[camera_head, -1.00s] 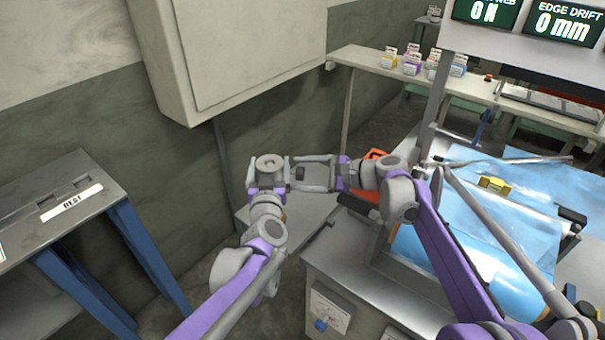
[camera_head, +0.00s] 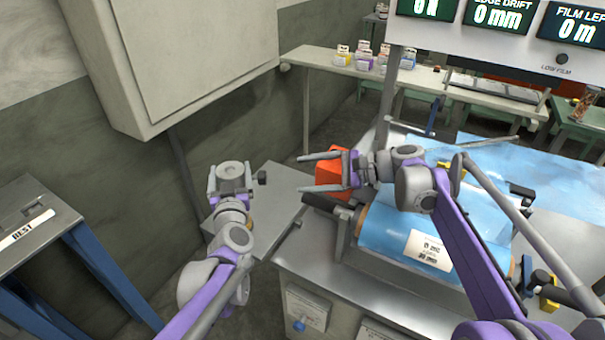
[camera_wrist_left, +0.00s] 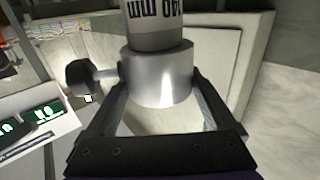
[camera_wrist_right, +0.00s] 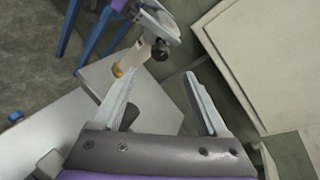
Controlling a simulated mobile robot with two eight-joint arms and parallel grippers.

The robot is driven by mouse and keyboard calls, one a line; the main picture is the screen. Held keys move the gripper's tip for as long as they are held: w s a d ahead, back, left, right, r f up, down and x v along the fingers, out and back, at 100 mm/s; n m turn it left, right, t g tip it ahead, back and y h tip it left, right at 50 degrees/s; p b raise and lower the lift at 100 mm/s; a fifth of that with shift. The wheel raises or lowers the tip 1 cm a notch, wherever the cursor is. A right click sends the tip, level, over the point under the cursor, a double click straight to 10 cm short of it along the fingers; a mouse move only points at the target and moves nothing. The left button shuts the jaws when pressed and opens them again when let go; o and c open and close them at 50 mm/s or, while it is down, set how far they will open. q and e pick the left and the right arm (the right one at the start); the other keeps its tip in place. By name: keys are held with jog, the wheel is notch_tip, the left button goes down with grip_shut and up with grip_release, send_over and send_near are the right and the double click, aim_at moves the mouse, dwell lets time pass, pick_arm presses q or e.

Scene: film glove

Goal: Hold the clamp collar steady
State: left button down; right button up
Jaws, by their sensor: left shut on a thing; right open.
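The clamp collar is a shiny silver ring with a black knob on its side. It fills the upper middle of the left wrist view (camera_wrist_left: 158,80), its knob pointing left. In the head view the collar (camera_head: 234,170) sits at the end of my left arm, the knob to its right. My left gripper (camera_head: 231,178) is shut on the collar, one finger along each side. A grey cylinder with upside-down "140 mm" lettering (camera_wrist_left: 156,12) meets the collar's far end. My right gripper (camera_head: 302,172) is open and empty, apart from the knob. The knob also shows in the right wrist view (camera_wrist_right: 160,50).
An orange-red box (camera_head: 333,165) stands behind my right gripper. A blue film roll (camera_head: 385,230) with a white label lies on the machine at right. A wall cabinet (camera_head: 190,50) hangs at upper left. A grey bench (camera_head: 30,205) stands at far left.

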pick_arm(q)
grip_release()
jog(key=shift+s, duration=0.15)
